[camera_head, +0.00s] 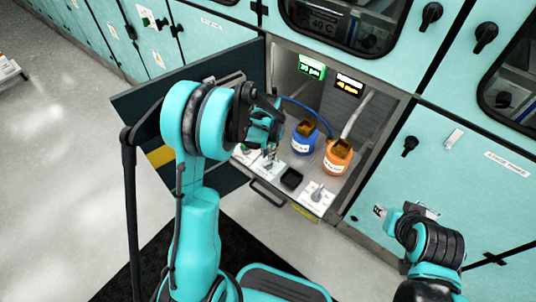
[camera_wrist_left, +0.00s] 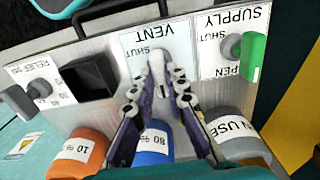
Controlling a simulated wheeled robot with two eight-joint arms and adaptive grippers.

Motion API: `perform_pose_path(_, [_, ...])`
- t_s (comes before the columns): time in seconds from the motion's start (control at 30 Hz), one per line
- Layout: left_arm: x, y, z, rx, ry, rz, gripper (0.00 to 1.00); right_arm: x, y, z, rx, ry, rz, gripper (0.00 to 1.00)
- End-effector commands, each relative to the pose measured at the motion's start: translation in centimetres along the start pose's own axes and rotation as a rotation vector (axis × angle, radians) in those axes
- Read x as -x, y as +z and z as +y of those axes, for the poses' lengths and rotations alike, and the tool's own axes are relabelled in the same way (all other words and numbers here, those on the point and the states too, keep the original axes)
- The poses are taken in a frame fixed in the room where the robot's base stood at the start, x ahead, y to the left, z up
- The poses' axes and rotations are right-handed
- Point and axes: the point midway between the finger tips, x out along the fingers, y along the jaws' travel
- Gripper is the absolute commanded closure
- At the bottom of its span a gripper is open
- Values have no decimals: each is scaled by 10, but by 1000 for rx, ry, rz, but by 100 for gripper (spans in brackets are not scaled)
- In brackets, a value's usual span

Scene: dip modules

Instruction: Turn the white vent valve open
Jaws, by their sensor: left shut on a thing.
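The white vent valve (camera_wrist_left: 157,62) sits on a white plate (camera_wrist_left: 133,43) marked VENT, with SHUT printed near the handle, in the middle of the left wrist view. The fingers of my left gripper (camera_wrist_left: 158,92) are closed in on its handle from both sides. The OPEN mark and part of the handle are hidden by the fingers. In the head view my left gripper (camera_head: 269,150) reaches into the open cabinet, over the vent plate (camera_head: 265,172). My right gripper (camera_head: 400,214) is at the lower right, near the teal cabinet front; its fingers are not clear.
A green supply valve (camera_wrist_left: 254,58) is beside the vent plate, and a relief valve (camera_wrist_left: 39,89) and black square holder (camera_wrist_left: 78,80) are on its other side. Blue (camera_head: 304,139) and orange (camera_head: 338,157) bottles stand behind. The open cabinet door (camera_head: 150,118) is at left.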

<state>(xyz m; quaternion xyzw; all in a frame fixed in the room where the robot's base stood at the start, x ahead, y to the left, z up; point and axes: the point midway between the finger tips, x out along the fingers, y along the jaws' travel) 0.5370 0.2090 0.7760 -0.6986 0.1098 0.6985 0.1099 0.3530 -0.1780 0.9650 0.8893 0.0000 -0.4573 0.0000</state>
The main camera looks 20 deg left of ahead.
Motion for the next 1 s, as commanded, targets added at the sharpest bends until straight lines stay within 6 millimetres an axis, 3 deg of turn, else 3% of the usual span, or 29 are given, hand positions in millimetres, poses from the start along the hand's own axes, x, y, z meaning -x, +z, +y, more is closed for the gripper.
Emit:
perform_pose_path(0.47, [0,0,0,14,0,0,100,0,0,0,0,0,0,60])
perform_pose_path(0.5, [0,0,0,14,0,0,81,0,0,0,0,0,0,60])
perform_pose_path(0.57, [0,0,0,14,0,0,66,0,0,0,0,0,0,60])
perform_pose_path(0.87, [0,0,0,13,0,0,66,0,0,0,0,0,0,60])
perform_pose_path(1.0, [11,0,0,13,0,0,66,0,0,0,0,0,0,60])
